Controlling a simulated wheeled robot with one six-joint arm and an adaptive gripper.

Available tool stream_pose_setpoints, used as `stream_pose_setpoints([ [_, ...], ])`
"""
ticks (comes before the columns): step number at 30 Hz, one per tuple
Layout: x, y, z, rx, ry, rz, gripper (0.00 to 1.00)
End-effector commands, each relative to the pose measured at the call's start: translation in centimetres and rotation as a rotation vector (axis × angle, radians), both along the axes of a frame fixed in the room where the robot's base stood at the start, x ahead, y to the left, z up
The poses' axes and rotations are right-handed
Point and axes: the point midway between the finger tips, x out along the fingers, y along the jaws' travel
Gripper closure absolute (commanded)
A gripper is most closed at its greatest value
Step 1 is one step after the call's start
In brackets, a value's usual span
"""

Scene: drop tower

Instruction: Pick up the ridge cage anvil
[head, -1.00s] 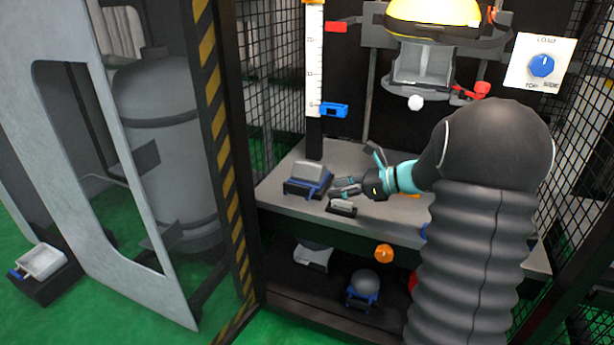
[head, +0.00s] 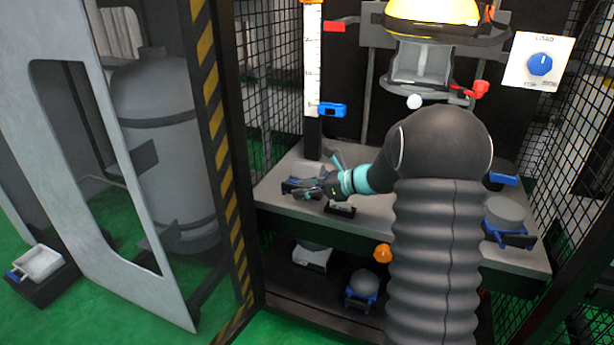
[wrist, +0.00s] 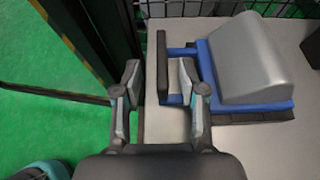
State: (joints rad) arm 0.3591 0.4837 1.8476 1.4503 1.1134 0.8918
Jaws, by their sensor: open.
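The ridge cage anvil is a grey ridged block (wrist: 243,58) in a blue cage on a black base. In the head view it sits on the grey bench (head: 380,218) at the left, behind my gripper and partly hidden (head: 304,170). Its dark upright handle plate (wrist: 162,68), joined to the cage by blue bars, is between my two fingers in the wrist view. My gripper (wrist: 160,84) is open. The right finger is close to the blue bars, and I cannot tell whether it touches them. The gripper also shows in the head view (head: 298,190).
A small label stand (head: 341,209) is just in front of my gripper. A grey round anvil (head: 506,213) stands at the bench's right. A domed piece (head: 364,284) and a pale block (head: 313,257) are on the lower shelf. A striped post (head: 222,150) stands left of the bench.

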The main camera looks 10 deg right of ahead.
Motion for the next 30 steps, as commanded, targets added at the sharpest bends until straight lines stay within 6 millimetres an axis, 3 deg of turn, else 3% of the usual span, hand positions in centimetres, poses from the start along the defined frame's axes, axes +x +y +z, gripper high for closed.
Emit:
stream_pose_setpoints([
  [6,1.9,2.2,-0.9,0.000,0.001,0.002,0.58],
  [14,2.1,2.5,-1.0,0.000,0.000,0.000,0.58],
  [19,2.1,2.4,-1.0,0.000,0.000,0.000,1.00],
  [30,2.1,2.4,-0.7,0.000,-0.005,0.000,1.00],
])
